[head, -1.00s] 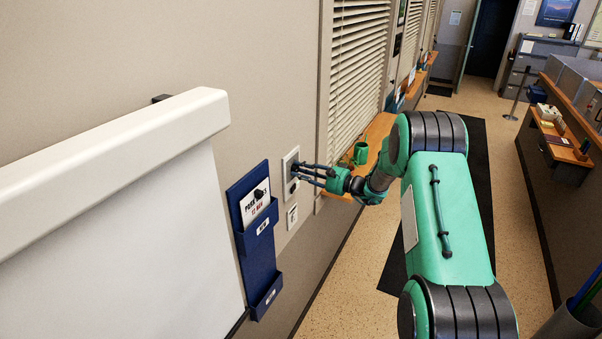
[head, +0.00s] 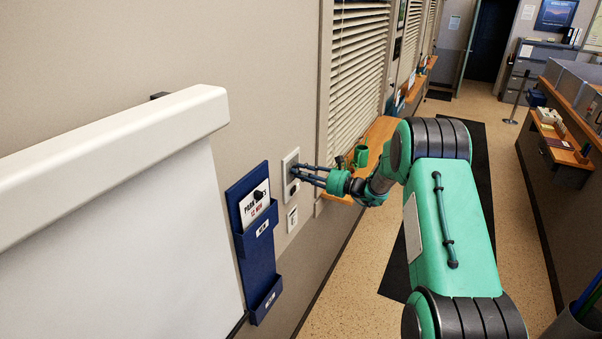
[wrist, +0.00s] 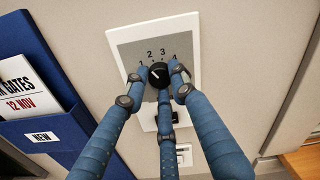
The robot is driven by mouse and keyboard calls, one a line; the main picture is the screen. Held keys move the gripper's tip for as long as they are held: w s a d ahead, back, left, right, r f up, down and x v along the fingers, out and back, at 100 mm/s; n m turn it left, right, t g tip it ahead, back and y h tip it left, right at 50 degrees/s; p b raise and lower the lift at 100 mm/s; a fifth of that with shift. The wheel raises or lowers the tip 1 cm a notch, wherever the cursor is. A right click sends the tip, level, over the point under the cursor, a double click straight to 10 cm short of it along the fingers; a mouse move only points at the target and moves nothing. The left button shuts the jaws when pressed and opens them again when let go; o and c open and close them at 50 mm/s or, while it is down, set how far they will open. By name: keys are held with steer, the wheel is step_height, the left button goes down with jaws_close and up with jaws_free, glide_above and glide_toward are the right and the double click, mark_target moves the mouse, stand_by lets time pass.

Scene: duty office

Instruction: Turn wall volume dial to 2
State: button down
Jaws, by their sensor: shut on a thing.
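The wall volume dial (wrist: 156,79) is a small black knob on a grey panel inside a white wall plate (wrist: 193,40). Numerals 1 to 4 run in an arc above the knob. A short white mark on the knob points up and left, roughly toward the 1 and 2 side; its exact number I cannot tell. My gripper (wrist: 162,76) has three blue fingers closed around the knob. In the head view my gripper (head: 298,175) reaches the wall plate (head: 288,190) from the right, and its fingers hide the knob.
A blue wall holder (head: 262,265) with a card hangs left of the plate, and also shows in the wrist view (wrist: 70,135). A smaller white plate (head: 292,218) is below.

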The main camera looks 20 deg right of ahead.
steer(key=shift+f+m, duration=0.1)
steer(key=shift+m, duration=1.2)
steer(key=c, duration=1.4)
jaws_free()
steer(key=shift+c, duration=0.2)
steer(key=shift+s, duration=0.1)
steer(key=v, duration=1.2)
